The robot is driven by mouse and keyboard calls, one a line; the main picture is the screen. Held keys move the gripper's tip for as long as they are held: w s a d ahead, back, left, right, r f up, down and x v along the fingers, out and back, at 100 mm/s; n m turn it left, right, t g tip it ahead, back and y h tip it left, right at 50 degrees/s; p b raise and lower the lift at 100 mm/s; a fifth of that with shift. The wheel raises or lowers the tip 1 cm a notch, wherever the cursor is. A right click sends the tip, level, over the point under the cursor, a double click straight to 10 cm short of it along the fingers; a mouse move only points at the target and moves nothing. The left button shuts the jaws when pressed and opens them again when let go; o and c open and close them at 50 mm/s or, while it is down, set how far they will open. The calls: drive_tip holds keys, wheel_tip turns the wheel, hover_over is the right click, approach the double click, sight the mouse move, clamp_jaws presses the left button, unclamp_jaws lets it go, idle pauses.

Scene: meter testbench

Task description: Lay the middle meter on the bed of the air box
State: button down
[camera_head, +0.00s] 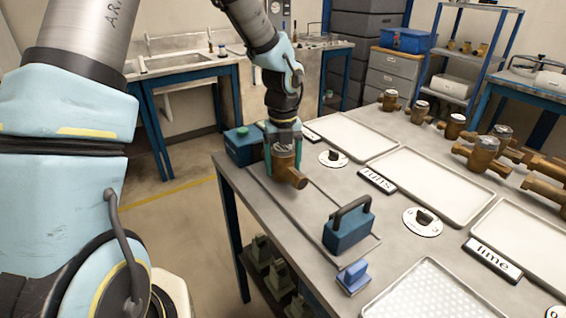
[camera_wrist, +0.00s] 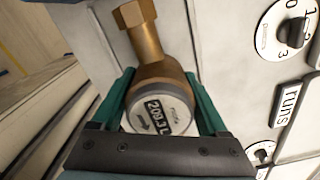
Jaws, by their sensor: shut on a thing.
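My gripper (camera_head: 283,148) is shut on a brass meter (camera_head: 290,178) near the table's left edge. In the wrist view my gripper's green fingers (camera_wrist: 164,88) grip both sides of the meter's round head (camera_wrist: 158,110). The meter is at the far end of a long flat grey bed (camera_head: 325,212), between a teal box (camera_head: 242,147) and a blue block with a dark handle (camera_head: 348,228). I cannot tell whether the meter touches the bed.
White trays (camera_head: 432,183), round dials with dark knobs (camera_head: 423,221) and labels reading "runs" (camera_head: 377,180) and "time" (camera_head: 492,258) lie to the right. Several other brass meters (camera_head: 482,153) stand at the back right. A small blue piece (camera_head: 353,277) sits near the front edge.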

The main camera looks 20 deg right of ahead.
sight(283, 147)
drive_tip(key=shift+f, duration=0.15)
unclamp_jaws()
idle(0.4)
wheel_tip(283, 147, up, 7)
drive_tip(key=p, duration=0.7)
idle(0.7)
